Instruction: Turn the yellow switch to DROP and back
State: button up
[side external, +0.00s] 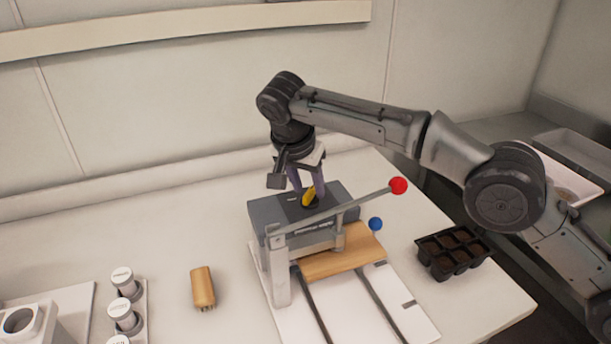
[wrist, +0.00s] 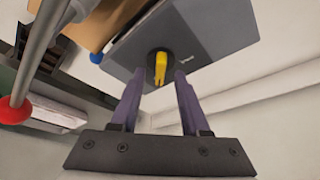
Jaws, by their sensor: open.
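The yellow switch (side external: 309,196) sits on top of the grey box of a bench device (side external: 262,209). In the wrist view the yellow switch (wrist: 160,68) is a short bar on a round dark base, with a small pale label beside it that I cannot read. My gripper (side external: 306,190) points down over the box. In the wrist view its purple fingers (wrist: 158,85) are spread, one on each side of the switch's near end, with a gap on both sides. I cannot tell how far the fingertips are above the box top.
A metal lever with a red knob (side external: 398,186) slants across the device's front. A blue knob (side external: 375,224) and wooden block (side external: 340,262) are below it. A black cell tray (side external: 452,251) stands right. A wooden-handled brush (side external: 203,287) and white-lidded jars (side external: 124,315) are left.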

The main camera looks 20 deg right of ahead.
jog(key=v, duration=0.6)
jog(key=shift+r, duration=0.35)
jog(key=shift+s+a, duration=0.1)
jog(key=shift+s, duration=0.05)
